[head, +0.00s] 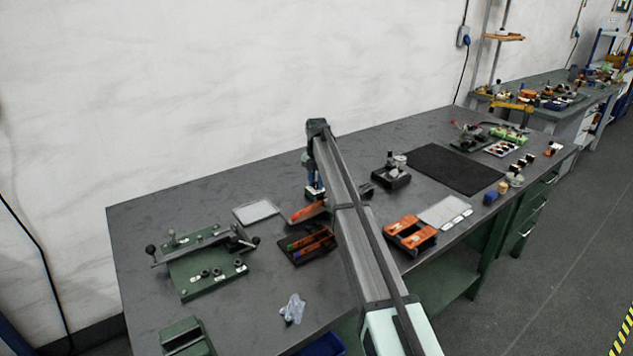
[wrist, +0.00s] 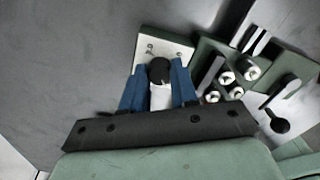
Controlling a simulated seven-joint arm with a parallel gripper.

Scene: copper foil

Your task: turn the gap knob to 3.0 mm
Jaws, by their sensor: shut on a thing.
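The gap knob (wrist: 159,70) is round and black and stands in front of a pale plate (wrist: 151,48) with small screws in the wrist view. My gripper (wrist: 160,66) has its blue fingers on both sides of the knob and is shut on it. A white part shows just below the knob, between the fingers. I cannot read any scale or the knob's setting. In the head view my gripper (head: 314,188) points down at the back of the bench, and my arm hides most of what is around it.
Right of the plate in the wrist view is a green device (wrist: 207,55) with several pale round ends. In the head view, a green fixture (head: 208,266) with levers stands left, and orange-and-black trays (head: 411,233) lie right. A dark mat (head: 455,167) is farther right.

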